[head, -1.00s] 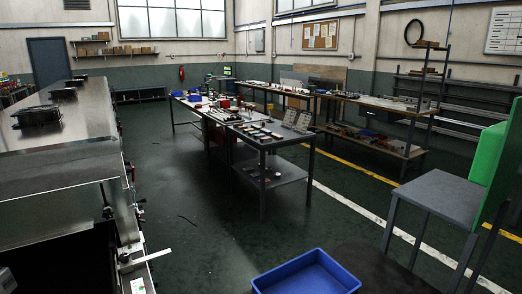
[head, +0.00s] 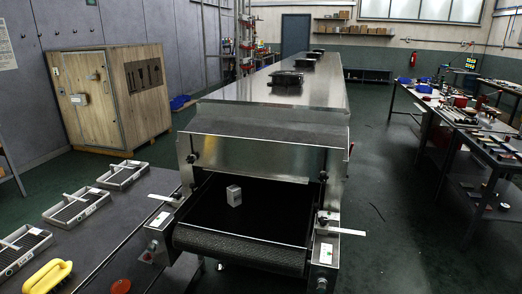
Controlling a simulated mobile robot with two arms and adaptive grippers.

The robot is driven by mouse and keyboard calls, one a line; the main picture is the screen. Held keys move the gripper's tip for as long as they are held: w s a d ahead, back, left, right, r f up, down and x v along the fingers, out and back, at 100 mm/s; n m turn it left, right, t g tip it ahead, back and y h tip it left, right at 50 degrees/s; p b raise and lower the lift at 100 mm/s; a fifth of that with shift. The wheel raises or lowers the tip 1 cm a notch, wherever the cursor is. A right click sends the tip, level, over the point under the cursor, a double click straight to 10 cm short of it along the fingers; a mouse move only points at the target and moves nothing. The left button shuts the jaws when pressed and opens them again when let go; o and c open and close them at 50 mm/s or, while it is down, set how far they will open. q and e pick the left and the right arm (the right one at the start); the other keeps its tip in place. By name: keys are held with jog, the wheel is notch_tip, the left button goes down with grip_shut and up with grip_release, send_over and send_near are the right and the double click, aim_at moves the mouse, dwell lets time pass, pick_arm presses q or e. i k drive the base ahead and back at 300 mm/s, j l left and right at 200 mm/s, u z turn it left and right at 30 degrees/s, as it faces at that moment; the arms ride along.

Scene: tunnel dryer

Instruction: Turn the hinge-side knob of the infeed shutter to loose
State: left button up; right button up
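The tunnel dryer's steel infeed shutter (head: 255,157) spans the front of the hood above the dark belt opening. A small dark knob (head: 192,158) shows at its left end and another small dark knob (head: 323,177) at its right end. I cannot tell which is on the hinge side, nor how either is set. The black infeed belt (head: 205,209) carries a small grey box-shaped block (head: 234,196). Neither of my grippers is in view.
A dark table (head: 133,222) on the left holds several wire-mesh trays (head: 75,207) and a yellow-handled brush (head: 47,277). Brackets with pale flat arms flank the belt. A wooden crate (head: 115,95) stands behind left. Open floor (head: 385,200) lies right of the dryer, before workbenches.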

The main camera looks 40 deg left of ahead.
aim_at(191, 159)
jog(key=u, duration=1.2)
jog(key=i+j+u, duration=0.15)
jog(key=j+u, duration=0.2)
jog(key=i+j+u, duration=0.15)
jog(key=j+u, duration=0.25)
jog(key=i+j+u, duration=0.35)
jog(key=k+l, duration=0.05)
jog(key=k, duration=0.05)
